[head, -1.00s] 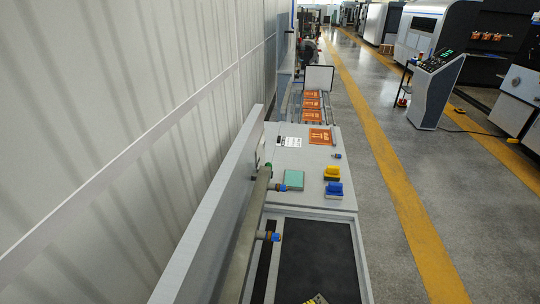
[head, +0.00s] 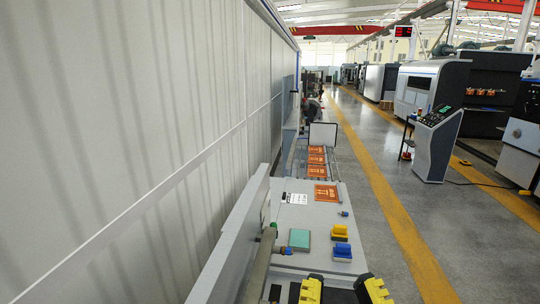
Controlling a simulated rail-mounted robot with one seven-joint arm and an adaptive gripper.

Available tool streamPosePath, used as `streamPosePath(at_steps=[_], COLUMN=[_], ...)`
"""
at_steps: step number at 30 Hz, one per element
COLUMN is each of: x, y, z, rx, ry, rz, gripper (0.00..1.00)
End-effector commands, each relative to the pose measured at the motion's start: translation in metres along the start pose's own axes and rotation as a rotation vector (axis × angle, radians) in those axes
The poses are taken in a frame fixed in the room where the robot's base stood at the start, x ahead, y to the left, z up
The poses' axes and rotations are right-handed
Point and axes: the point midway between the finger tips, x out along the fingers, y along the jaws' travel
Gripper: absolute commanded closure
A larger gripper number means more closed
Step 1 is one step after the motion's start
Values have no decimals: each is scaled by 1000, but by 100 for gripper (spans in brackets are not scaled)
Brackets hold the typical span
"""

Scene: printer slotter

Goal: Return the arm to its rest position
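My gripper (head: 343,290) shows at the bottom edge of the head view as two black and yellow fingers. The fingers are apart and I see nothing held between them. The rest of my arm lies below the picture. The gripper appears at the near end of the grey work table (head: 325,222), in front of the blue block in the picture; its height above the surface cannot be told.
A pipe (head: 259,264) and long wall panel (head: 235,238) border the left. The aisle floor (head: 420,220) at right is clear.

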Motion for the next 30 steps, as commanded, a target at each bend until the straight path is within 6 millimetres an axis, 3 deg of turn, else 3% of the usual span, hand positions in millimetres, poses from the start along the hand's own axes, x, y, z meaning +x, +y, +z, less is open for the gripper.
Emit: streamPosePath(at_steps=[1, 5, 15, 18, 22, 30], x=[15, 31, 83, 94, 102, 101], y=[0, 0, 2, 2, 2, 2], z=[-35, -76, -210, -240, -259, -256], rx=[4, 9, 21, 23, 25, 26], ry=[-2, -2, -3, -3, -4, -3], rz=[-3, -4, -5, -5, -5, -5], gripper=[66, 66, 66, 66, 66, 66])
